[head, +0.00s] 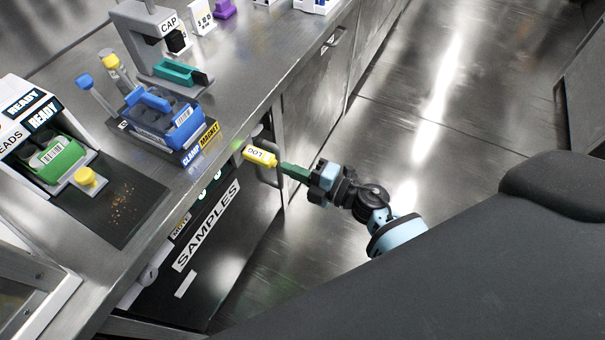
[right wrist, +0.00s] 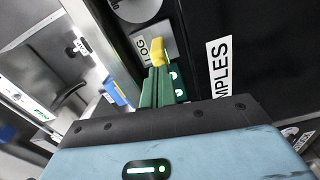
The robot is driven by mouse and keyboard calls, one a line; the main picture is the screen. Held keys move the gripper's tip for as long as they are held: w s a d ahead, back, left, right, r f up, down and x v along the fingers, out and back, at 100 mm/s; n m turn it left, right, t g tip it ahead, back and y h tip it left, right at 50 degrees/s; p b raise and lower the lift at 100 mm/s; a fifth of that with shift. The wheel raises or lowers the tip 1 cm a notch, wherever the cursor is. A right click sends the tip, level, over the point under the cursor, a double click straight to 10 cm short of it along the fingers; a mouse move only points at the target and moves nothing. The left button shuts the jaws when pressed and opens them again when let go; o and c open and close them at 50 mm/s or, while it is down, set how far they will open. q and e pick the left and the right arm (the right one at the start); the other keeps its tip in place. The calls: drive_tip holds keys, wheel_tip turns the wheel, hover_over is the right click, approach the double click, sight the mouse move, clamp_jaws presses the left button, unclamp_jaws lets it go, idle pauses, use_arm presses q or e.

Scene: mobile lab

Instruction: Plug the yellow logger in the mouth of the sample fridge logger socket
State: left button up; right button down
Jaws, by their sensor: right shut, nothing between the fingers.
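The yellow logger (head: 262,157), marked LOG, juts out at the front of the sample fridge (head: 222,262), just below the counter edge. Its yellow end also shows in the right wrist view (right wrist: 159,52). My right gripper (head: 284,168) is shut and empty, its green fingertips right at the logger's outer end. In the right wrist view the shut fingers (right wrist: 157,72) point at the logger; whether they touch it I cannot tell. The socket mouth is hidden, so how deep the logger sits in it does not show. My left gripper is not in view.
A fridge handle (head: 268,178) stands close beside the logger. The counter (head: 237,105) above carries a blue clamp unit (head: 163,118), a CAP press (head: 143,40) and a reader with a green block (head: 57,160). The floor (head: 430,110) to the right is clear.

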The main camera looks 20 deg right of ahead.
drive_tip(key=shift+w+a, duration=0.3)
drive_tip(key=shift+w, duration=0.05)
drive_tip(key=shift+w+a, duration=0.35)
drive_tip(key=shift+w, duration=0.15)
idle(0.7)
drive_tip(key=shift+s, duration=0.1)
drive_tip(key=shift+p+v, duration=0.35)
drive_tip(key=shift+v, duration=1.05)
drive_tip(key=v, duration=0.8)
